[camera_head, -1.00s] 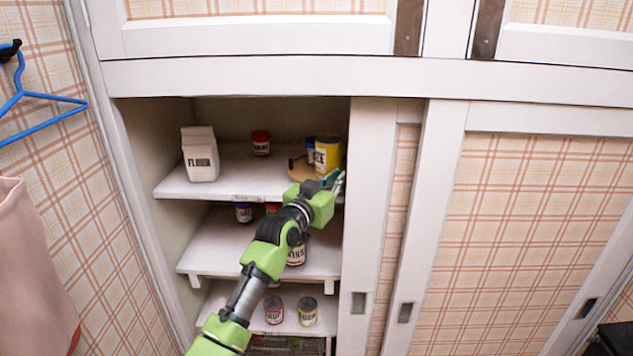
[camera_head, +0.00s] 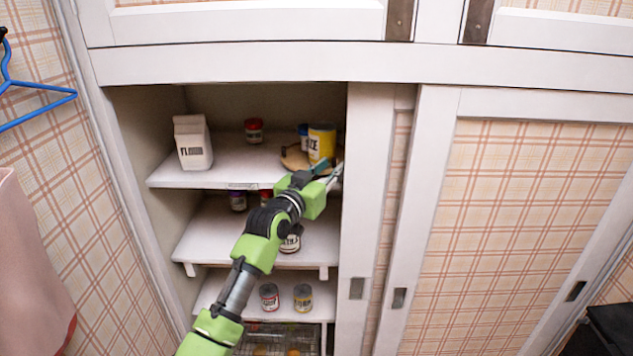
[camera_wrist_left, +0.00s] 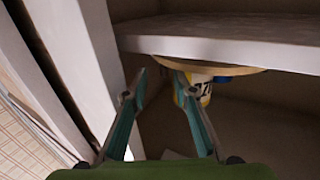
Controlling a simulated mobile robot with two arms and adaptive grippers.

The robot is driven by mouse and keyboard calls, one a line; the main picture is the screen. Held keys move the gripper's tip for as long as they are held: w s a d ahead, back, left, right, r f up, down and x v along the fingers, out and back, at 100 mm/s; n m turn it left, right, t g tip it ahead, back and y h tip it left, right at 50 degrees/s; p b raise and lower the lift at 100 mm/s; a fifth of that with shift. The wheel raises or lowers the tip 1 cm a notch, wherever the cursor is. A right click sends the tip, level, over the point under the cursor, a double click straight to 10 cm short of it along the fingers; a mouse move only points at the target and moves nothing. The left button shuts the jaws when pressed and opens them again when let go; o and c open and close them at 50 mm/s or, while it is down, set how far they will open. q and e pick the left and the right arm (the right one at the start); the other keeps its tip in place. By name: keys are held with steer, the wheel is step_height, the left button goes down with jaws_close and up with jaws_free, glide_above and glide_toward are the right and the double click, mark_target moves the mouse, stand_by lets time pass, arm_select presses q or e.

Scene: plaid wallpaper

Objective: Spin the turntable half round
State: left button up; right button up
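The turntable (camera_head: 293,158) is a round wooden disc at the right end of the top shelf, partly hidden by the door frame and my gripper. A yellow can (camera_head: 321,143) and a blue can (camera_head: 303,136) stand on it. My left gripper (camera_head: 330,173) is at the disc's front right, close to the door frame. In the left wrist view, which looks upside down, the gripper (camera_wrist_left: 160,74) is open with nothing between its fingers. The disc's rim (camera_wrist_left: 225,69) and the yellow can (camera_wrist_left: 204,92) show just beyond one fingertip; contact cannot be told.
A flour carton (camera_head: 193,144) and a red-lidded jar (camera_head: 253,131) stand on the top shelf (camera_head: 215,177). A white sliding door (camera_head: 360,200) borders the opening on the right. Lower shelves hold several jars and cans. A blue hanger (camera_head: 38,97) hangs at left.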

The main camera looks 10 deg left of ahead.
arm_select(q)
steer(key=v, duration=1)
steer(key=shift+s, duration=0.25)
